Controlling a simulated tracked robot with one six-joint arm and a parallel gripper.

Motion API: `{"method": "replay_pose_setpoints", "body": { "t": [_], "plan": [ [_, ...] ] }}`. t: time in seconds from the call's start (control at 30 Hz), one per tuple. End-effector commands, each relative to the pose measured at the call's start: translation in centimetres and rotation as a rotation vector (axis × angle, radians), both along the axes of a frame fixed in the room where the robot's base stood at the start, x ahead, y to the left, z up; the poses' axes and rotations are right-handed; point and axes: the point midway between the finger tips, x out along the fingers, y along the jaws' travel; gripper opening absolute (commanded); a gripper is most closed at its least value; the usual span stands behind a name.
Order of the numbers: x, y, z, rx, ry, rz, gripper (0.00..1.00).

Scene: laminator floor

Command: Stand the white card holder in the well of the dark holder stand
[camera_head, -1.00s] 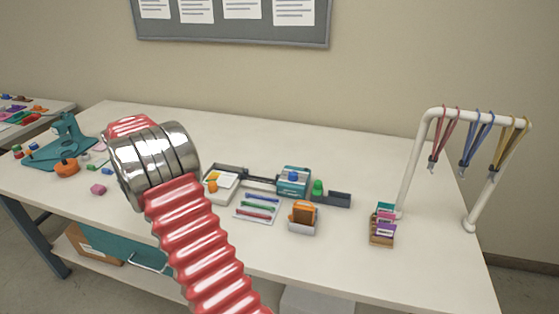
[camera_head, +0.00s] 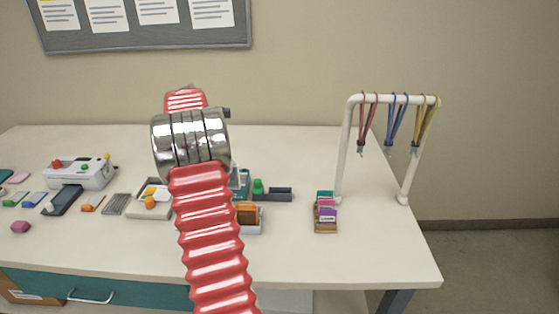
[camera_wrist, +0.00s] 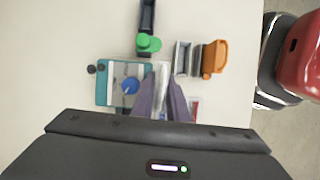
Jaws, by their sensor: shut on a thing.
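My gripper (camera_wrist: 162,94) shows in the wrist view as two purple-grey fingers. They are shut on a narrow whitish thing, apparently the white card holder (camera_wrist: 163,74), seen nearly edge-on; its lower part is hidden. The fingers are beside a teal machine (camera_wrist: 117,83) with a blue knob. In the head view my arm hides the gripper and the held thing. A long dark trough-like piece (camera_head: 279,194), perhaps the dark holder stand, lies right of a green object; it also shows at the top of the wrist view (camera_wrist: 147,16). I cannot tell for certain that it is the stand.
An orange and grey box (camera_wrist: 214,58) stands close to the right of my fingers. A card box (camera_head: 326,214) and a white lanyard rack (camera_head: 388,99) stand at the right. A white tray (camera_head: 138,211) and a grey machine (camera_head: 92,178) are left of my arm. The front table top is mostly clear.

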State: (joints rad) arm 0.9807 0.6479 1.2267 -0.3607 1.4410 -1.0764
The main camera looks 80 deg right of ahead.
Motion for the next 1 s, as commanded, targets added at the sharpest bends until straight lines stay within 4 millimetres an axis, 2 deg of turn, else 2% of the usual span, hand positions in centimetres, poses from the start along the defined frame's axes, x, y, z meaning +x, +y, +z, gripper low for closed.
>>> {"method": "replay_pose_setpoints", "body": {
  "t": [0.03,0.3,0.5,0.63,1.0],
  "plan": [
    [-1.7,-1.0,0.3,-0.002,0.0,-0.002,0.0],
    [-9.4,-5.0,1.4,0.0,0.0,0.018,0.0],
    [-13.9,-6.8,1.5,0.0,0.0,0.039,0.0],
    [-15.0,-7.3,1.5,0.0,0.0,0.049,0.0],
    [-15.0,-7.3,1.4,0.0,0.0,0.051,0.0]
  ]
}}
